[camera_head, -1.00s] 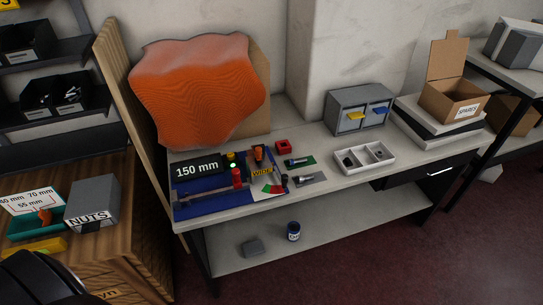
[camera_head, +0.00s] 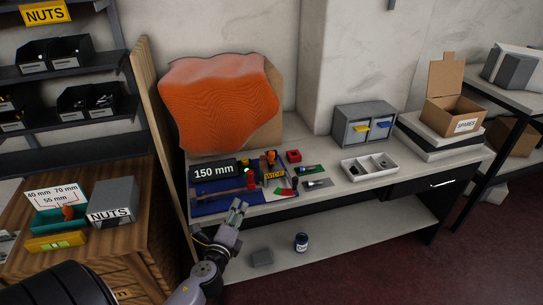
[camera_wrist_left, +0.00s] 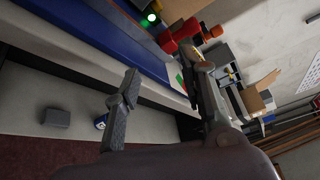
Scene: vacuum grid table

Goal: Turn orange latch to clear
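My left gripper (camera_head: 238,207) is in front of the bench's front edge, apart from the orange part. In the left wrist view my left gripper (camera_wrist_left: 161,62) has its fingers spread with nothing between them. My right gripper is not in view.
The blue mat (camera_head: 210,207) also holds a "150 mm" sign (camera_head: 214,172) and a red cylinder (camera_head: 251,181). A red block (camera_head: 293,156) and a white divided tray (camera_head: 350,177) stand to the right.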

